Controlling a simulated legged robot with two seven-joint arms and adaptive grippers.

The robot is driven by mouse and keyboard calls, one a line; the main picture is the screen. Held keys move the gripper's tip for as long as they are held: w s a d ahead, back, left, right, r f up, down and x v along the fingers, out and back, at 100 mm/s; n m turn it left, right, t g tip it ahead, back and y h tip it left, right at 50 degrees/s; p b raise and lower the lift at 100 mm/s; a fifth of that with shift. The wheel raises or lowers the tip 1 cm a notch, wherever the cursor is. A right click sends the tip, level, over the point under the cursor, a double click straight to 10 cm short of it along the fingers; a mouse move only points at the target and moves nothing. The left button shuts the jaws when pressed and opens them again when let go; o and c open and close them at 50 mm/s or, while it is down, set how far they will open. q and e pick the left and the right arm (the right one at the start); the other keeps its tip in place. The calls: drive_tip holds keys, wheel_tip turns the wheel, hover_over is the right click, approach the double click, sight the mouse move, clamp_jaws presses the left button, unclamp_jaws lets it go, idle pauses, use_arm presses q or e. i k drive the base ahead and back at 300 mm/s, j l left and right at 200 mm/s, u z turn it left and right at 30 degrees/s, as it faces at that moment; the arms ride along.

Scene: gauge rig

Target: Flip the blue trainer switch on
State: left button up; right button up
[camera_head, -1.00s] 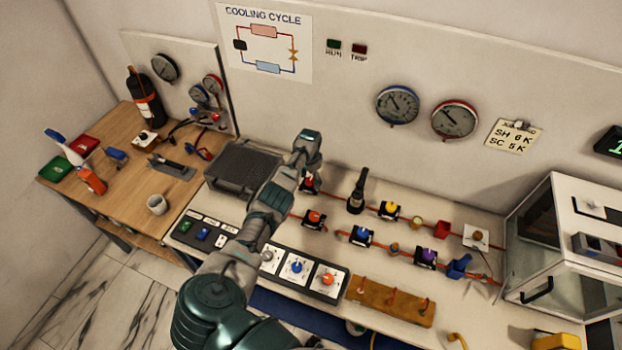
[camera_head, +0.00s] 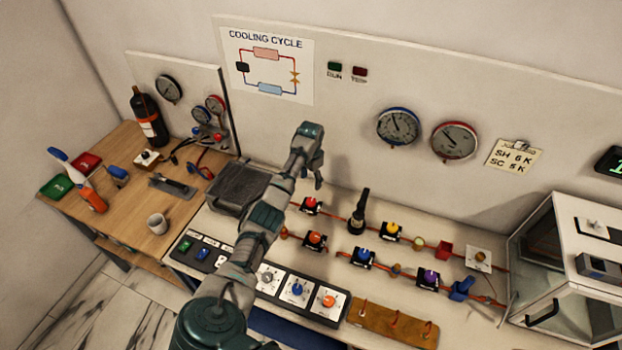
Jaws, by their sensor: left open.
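A black switch panel (camera_head: 180,256) lies at the left front edge of the white bench. It carries a green switch (camera_head: 185,246), a blue switch (camera_head: 203,254) and a pale switch (camera_head: 220,262) with small labels behind them. The blue switch's lever position is too small to tell. My left arm rises from the bottom across the bench, just right of the panel. My left gripper (camera_head: 314,183) is over the back of the bench, well behind and right of the blue switch. It is open, with no object seen in it. My right gripper is out of view.
A dark grey case (camera_head: 240,188) lies behind the panel. Three dial knobs, including a blue knob (camera_head: 297,289), sit right of my arm. Coloured valves on copper pipes and an upright black tool (camera_head: 359,212) stand farther right. A wooden table (camera_head: 130,215) adjoins at left.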

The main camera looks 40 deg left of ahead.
sight(203, 251)
drive_tip(key=k, duration=1.5)
